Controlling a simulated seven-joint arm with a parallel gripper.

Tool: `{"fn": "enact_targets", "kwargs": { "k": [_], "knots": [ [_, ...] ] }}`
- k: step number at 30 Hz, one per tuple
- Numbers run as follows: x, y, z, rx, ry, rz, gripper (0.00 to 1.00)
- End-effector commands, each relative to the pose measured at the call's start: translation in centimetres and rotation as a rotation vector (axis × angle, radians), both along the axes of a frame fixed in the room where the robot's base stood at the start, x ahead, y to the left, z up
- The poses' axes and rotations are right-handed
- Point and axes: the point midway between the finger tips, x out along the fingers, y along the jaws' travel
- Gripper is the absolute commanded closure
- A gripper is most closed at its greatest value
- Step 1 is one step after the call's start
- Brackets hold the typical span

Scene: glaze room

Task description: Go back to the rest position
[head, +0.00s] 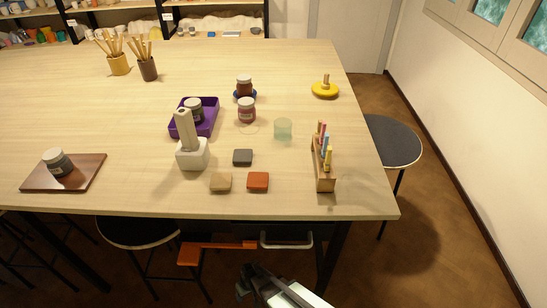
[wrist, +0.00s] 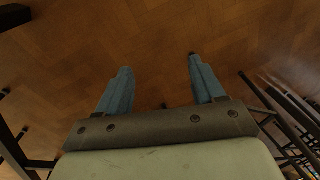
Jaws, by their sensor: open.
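In the wrist view my gripper (wrist: 160,66) shows two blue-grey fingers spread wide apart. Nothing is between them, only the brown floor (wrist: 155,30) beyond. In the head view a grey and white part of my arm shows at the bottom edge, in front of the table and below its top. I cannot make out the fingers there. No object is held, and the gripper is clear of everything on the table.
A stool (head: 393,142) stands at right. Dark legs flank the wrist view.

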Motion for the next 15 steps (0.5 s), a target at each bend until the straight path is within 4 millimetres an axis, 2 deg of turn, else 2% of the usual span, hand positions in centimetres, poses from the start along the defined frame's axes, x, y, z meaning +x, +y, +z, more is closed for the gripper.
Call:
{"fn": "enact_targets", "kwargs": {
  "k": [1,3,8,15],
  "knots": [
    [-0.5,-2.4,0.4,-0.020,0.025,-0.033,0.32],
    [-1.2,-5.1,0.7,-0.049,0.062,-0.069,0.32],
    [-3.2,-10.8,1.5,-0.111,0.148,-0.153,0.32],
    [-7.4,-18.4,3.2,-0.195,0.288,-0.282,0.32]
  ]
}}
